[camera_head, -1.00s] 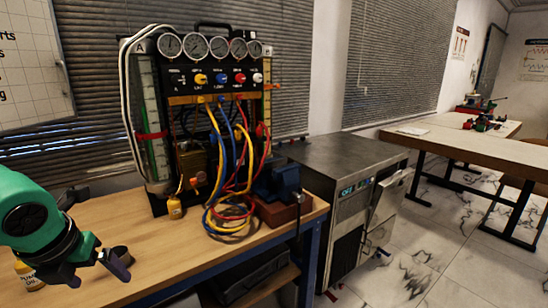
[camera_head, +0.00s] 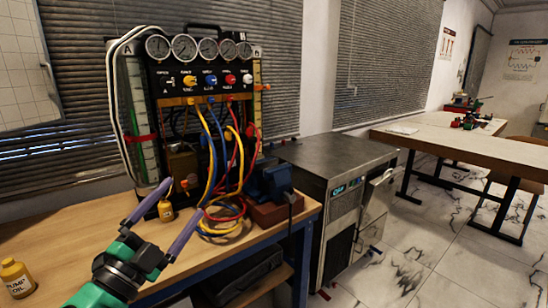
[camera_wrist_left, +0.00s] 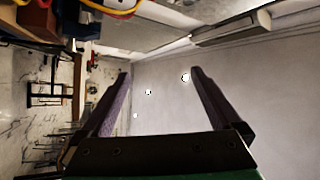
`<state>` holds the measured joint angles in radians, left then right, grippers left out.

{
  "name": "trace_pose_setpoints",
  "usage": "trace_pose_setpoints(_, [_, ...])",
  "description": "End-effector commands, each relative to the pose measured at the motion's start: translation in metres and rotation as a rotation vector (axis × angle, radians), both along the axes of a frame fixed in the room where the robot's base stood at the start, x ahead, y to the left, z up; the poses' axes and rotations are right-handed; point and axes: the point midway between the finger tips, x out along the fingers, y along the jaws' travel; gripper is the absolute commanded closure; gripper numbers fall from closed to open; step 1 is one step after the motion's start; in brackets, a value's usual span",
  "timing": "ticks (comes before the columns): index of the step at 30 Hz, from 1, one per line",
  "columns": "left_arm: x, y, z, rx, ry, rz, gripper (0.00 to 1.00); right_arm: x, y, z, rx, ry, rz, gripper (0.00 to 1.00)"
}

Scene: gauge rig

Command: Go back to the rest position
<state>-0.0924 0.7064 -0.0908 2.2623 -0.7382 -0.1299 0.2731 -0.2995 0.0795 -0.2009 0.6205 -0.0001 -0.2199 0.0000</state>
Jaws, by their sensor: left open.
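My left gripper (camera_head: 178,210) is open and empty in the head view, raised in front of the wooden bench. Its two purple fingers point up toward the gauge rig (camera_head: 208,78) and are spread apart. The left wrist view also shows the spread fingers (camera_wrist_left: 160,85) with nothing between them, only the pale ceiling behind. The gauge rig stands upright on the bench with a row of dials and colored knobs, and blue, red and yellow hoses hang from it. My right gripper is in neither view.
A blue vise (camera_head: 272,186) sits at the bench's right end. A metal cabinet (camera_head: 335,160) stands beside it. Tiled floor lies open at right.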

Motion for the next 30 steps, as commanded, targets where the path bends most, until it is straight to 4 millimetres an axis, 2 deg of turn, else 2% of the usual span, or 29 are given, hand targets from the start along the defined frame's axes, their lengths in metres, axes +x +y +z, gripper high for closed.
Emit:
trace_pose_setpoints(1, [0.009,0.032,-0.033,-0.168,0.138,0.126,0.02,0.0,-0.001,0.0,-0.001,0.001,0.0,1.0])
trace_pose_setpoints(2, [0.012,0.05,-0.056,-0.249,0.223,0.199,0.02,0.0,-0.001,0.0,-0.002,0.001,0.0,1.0])
trace_pose_setpoints(3, [0.012,0.069,-0.088,-0.341,0.339,0.287,0.02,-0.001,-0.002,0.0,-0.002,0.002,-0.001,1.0])
trace_pose_setpoints(5, [0.003,0.089,-0.141,-0.453,0.521,0.403,0.02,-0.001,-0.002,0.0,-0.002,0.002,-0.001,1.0])
trace_pose_setpoints(6, [-0.006,0.097,-0.174,-0.511,0.638,0.466,0.02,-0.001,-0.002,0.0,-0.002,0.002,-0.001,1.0])
trace_pose_setpoints(9, [-0.038,0.102,-0.242,-0.607,0.897,0.581,0.02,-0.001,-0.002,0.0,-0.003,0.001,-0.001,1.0])
trace_pose_setpoints(12, [-0.073,0.096,-0.291,-0.663,1.112,0.652,0.02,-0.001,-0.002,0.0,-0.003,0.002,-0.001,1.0])
trace_pose_setpoints(15, [-0.108,0.084,-0.328,-0.695,1.304,0.697,0.02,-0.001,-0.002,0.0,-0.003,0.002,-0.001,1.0])
trace_pose_setpoints(18, [-0.143,0.07,-0.355,-0.714,1.482,0.724,0.02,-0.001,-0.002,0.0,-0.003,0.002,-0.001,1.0])
trace_pose_setpoints(22, [-0.191,0.048,-0.38,-0.723,1.705,0.738,0.02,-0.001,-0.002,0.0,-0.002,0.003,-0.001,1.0])
trace_pose_setpoints(25, [-0.18,0.049,-0.409,-0.709,1.712,0.749,0.02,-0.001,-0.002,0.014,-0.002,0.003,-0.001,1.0])
trace_pose_setpoints(30, [-0.179,0.048,-0.467,-0.693,1.74,0.764,0.02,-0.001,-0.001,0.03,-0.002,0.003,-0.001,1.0])
